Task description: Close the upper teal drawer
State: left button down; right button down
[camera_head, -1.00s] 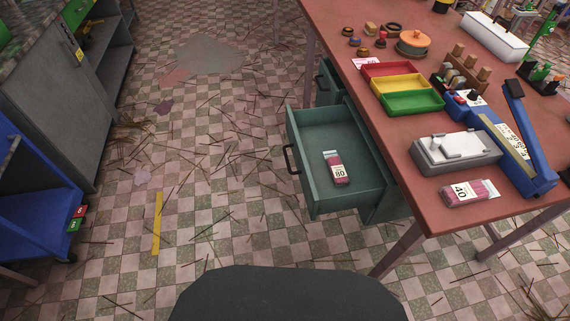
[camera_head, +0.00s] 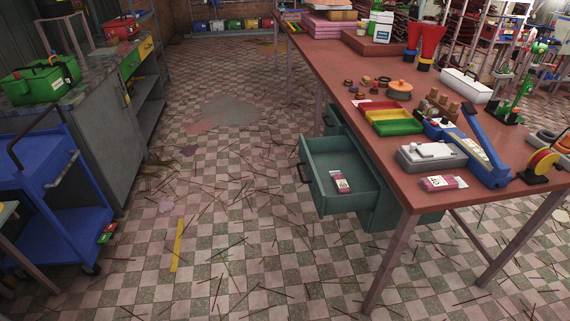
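The upper teal drawer (camera_head: 325,200) is pulled out to the left from its cabinet under the red-brown table (camera_head: 400,208). Its dark handle (camera_head: 301,172) is on the left-hand front face. A pink packet (camera_head: 341,182) with a white label lies inside the drawer. Part of the teal cabinet (camera_head: 382,210) shows behind the drawer, below the tabletop. Neither of my grippers is in view.
Red, yellow and green trays (camera_head: 392,122), a grey-white device (camera_head: 430,156) and a blue lever tool (camera_head: 478,150) stand on the table. A blue cart (camera_head: 52,190) is at the left. Checkered floor with scattered sticks lies open between.

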aim_at(318, 156)
jog(key=u, duration=0.45)
jog(key=i, duration=0.9)
jog(key=z, duration=0.45)
jog(key=i, duration=0.75)
jog(key=z, duration=0.75)
